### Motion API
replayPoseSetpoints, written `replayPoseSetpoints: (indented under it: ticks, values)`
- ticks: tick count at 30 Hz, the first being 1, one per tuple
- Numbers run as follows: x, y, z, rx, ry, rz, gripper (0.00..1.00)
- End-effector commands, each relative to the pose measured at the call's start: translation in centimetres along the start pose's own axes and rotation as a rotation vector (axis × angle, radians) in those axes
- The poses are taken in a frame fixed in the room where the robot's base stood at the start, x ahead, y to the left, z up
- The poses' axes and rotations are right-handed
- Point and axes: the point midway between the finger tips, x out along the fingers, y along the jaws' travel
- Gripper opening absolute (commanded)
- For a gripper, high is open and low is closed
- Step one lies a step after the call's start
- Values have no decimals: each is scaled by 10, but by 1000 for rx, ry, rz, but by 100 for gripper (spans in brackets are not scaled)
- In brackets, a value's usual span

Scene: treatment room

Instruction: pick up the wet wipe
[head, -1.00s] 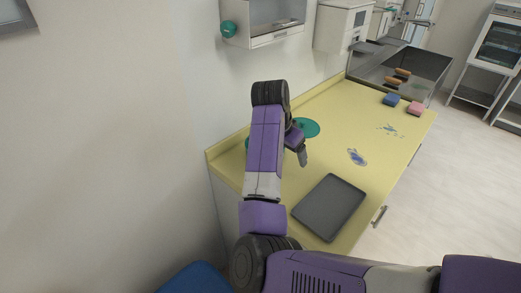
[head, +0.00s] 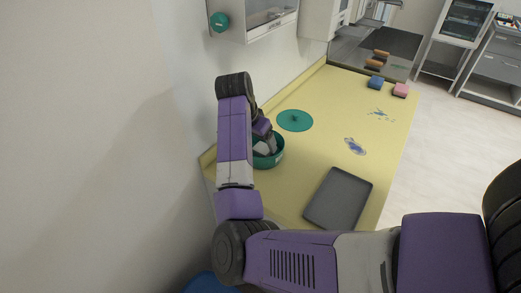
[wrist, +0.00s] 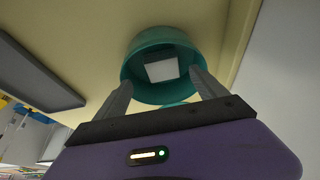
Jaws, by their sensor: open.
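The wet wipe (wrist: 161,69) is a white, roughly square piece inside a green tub (wrist: 140,49) in the wrist view. In the head view the tub (head: 280,155) stands on the yellow counter near the wall, and my arm hides part of it. My gripper (wrist: 162,88) is open, its two fingers apart at the tub's mouth with the wipe showing between them. In the head view my gripper (head: 265,147) is over the tub; I cannot tell how deep the fingertips are. Nothing is held.
A green lid (head: 295,120) lies flat on the yellow counter (head: 315,150) behind the tub. A dark grey tray (head: 338,198) lies at the front right. Blue stains (head: 355,146), a blue sponge (head: 375,83) and a pink sponge (head: 400,90) are farther along. A wall cabinet (head: 262,22) hangs above.

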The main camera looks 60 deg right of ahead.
Motion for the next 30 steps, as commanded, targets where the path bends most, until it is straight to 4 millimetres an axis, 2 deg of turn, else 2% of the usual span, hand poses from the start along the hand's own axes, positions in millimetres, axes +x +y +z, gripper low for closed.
replayPoseSetpoints:
  ticks: [12, 21, 30]
  values:
    - [49, -4, -3, 0, -1, 0, 82]
    - [54, -4, -2, 1, -1, -1, 80]
    - [54, -4, -2, 1, -1, -1, 21]
